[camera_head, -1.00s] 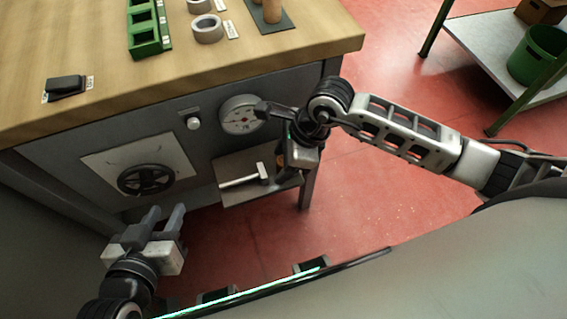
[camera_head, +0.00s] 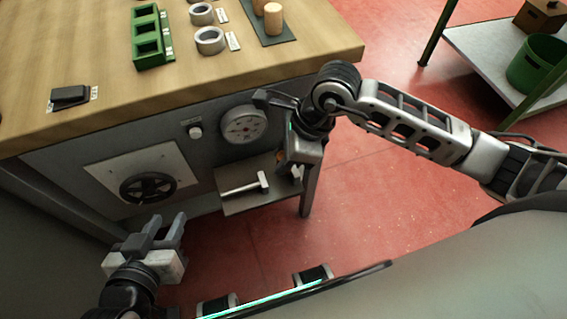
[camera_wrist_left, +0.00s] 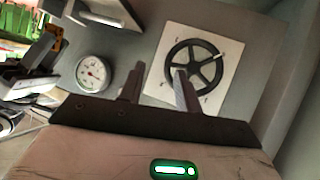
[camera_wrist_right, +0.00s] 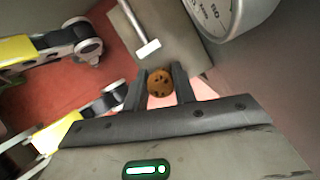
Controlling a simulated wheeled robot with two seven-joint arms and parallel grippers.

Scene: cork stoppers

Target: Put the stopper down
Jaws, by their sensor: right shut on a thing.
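The brown speckled cork stopper (camera_wrist_right: 160,82) is between the fingers of my right gripper (camera_wrist_right: 162,84), which is shut on it. In the head view only a small orange-brown bit of the stopper (camera_head: 281,157) shows beside the right gripper (camera_head: 288,165), in front of the workbench and above the low shelf. My left gripper (camera_head: 164,230) is open and empty, in front of the bench's lower left; its spread fingers also show in the left wrist view (camera_wrist_left: 156,85).
The wooden bench top (camera_head: 290,55) holds a green tray (camera_head: 149,45), tape rolls (camera_head: 210,40), a black block (camera_head: 70,96) and a dark mat (camera_head: 275,38) with pale cylinders. A hammer (camera_head: 262,182) lies on the low shelf (camera_head: 232,203). A dial (camera_head: 241,126) and handwheel (camera_head: 148,188) front the bench.

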